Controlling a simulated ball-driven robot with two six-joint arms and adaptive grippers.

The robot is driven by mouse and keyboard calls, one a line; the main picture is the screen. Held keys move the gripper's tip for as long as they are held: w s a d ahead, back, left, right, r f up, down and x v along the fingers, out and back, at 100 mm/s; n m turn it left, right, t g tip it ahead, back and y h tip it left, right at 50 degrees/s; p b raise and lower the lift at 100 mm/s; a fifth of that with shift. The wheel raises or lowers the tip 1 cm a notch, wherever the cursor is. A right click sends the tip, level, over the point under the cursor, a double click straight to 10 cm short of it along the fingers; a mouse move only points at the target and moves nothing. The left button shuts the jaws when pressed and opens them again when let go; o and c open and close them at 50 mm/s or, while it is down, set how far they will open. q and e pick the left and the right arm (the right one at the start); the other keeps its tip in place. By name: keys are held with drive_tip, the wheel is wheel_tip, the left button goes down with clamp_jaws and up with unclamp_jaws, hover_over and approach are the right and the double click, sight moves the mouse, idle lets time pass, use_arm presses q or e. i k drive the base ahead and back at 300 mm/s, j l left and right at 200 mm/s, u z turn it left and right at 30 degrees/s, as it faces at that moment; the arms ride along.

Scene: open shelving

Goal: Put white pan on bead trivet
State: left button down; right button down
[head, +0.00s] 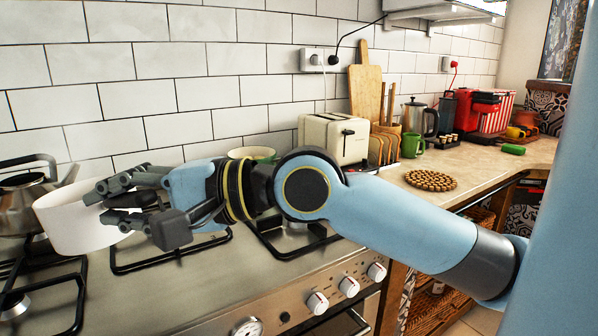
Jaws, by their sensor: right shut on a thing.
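The white pan (68,224) is at the left of the head view, over the stove. My right gripper (108,203) is shut on the pan at its right side, and the fingers cover part of it. I cannot tell whether the pan rests on the burner grate or is held just above it. The bead trivet (430,181), round and brown, lies flat on the counter to the right, beyond my right arm. Nothing is on it. My left gripper is not in view.
A metal kettle (28,192) stands on the stove just behind the pan. A cream toaster (334,138), a green mug (412,145) and a cutting board (365,92) stand along the wall. A green item (512,149) lies farther right. Counter around the trivet is clear.

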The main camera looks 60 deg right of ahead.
sight(435, 186)
drive_tip(key=l+z, duration=0.15)
drive_tip(key=z, duration=0.25)
drive_tip(key=l+z, duration=0.2)
drive_tip(key=z, duration=0.15)
drive_tip(key=l+z, duration=0.2)
drive_tip(key=z, duration=0.2)
drive_tip(key=l+z, duration=0.15)
drive_tip(key=z, duration=0.2)
drive_tip(key=i+l, duration=0.1)
drive_tip(key=l, duration=0.2)
drive_tip(key=i+l, duration=0.1)
drive_tip(key=l, duration=0.2)
drive_tip(key=i+l, duration=0.1)
drive_tip(key=l, duration=0.25)
